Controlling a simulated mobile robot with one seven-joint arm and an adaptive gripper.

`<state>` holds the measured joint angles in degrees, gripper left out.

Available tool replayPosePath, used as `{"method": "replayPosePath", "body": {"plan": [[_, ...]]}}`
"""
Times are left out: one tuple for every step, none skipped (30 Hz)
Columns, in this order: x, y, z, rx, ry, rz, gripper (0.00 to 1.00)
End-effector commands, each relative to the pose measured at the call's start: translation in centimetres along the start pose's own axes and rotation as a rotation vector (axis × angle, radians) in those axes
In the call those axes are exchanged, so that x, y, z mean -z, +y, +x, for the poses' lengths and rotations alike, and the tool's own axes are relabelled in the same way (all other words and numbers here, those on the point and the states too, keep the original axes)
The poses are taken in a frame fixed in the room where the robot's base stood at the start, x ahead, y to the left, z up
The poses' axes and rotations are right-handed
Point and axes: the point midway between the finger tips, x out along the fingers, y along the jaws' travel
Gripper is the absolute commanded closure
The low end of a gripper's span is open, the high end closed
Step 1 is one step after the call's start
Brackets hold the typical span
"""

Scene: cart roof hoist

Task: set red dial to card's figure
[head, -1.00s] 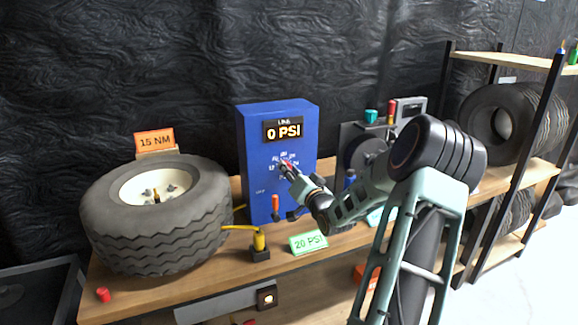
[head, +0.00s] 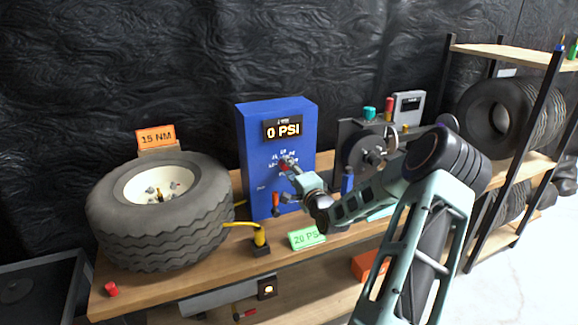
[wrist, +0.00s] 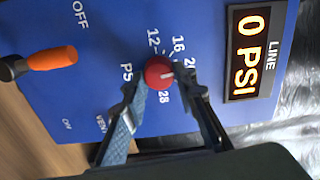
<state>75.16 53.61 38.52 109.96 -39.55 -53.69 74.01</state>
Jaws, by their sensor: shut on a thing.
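The red dial (wrist: 158,71) is on the front of the blue panel box (head: 250,150), and it shows small in the head view (head: 284,166). My gripper (wrist: 157,84) is shut on the dial, one fingertip on each side. The dial's white mark points right in the wrist view; the figure there is partly hidden by a finger. Figures 12, 16, 20 and 28 show around the dial. The display (wrist: 251,52) reads 0 PSI. The green card (head: 307,238) on the bench reads 20 PSI, partly covered by my arm in the head view.
An orange-handled lever (wrist: 50,59) sits on the panel near OFF. A tire (head: 160,225) with an orange 15 NM card (head: 156,137) stands left. A yellow-hosed fitting (head: 261,240) stands before the box. A black machine (head: 362,150) and a tire shelf (head: 515,110) are at right.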

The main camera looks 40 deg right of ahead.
Motion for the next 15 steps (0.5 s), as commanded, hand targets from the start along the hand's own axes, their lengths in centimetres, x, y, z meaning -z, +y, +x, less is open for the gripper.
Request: {"method": "replayPosePath", "body": {"plan": [[0.07, -0.13, 0.01, 0.001, 0.001, 0.022, 0.98], [0.07, -0.12, 0.01, 0.001, 0.001, 0.035, 0.98], [0.07, -0.12, 0.02, 0.001, 0.001, 0.05, 0.98], [0.07, -0.12, 0.02, 0.001, 0.001, 0.06, 0.98], [0.07, -0.11, 0.02, 0.002, 0.001, 0.068, 0.98], [0.07, -0.1, 0.02, 0.002, 0.001, 0.079, 0.98], [0.07, -0.1, 0.02, 0.002, 0.001, 0.086, 0.98], [0.07, -0.09, 0.02, 0.002, 0.001, 0.092, 0.98], [0.07, -0.08, 0.02, 0.002, 0.001, 0.097, 0.98], [0.07, -0.07, 0.02, 0.002, 0.001, 0.101, 0.98], [0.07, -0.06, 0.02, 0.002, 0.001, 0.104, 0.98], [0.07, -0.05, 0.02, 0.002, 0.001, 0.107, 0.98], [0.06, -0.04, 0.02, 0.002, 0.001, 0.109, 0.98], [0.06, -0.04, 0.02, 0.002, 0.001, 0.11, 0.98], [0.06, -0.03, 0.02, 0.002, 0.001, 0.111, 0.98]]}}
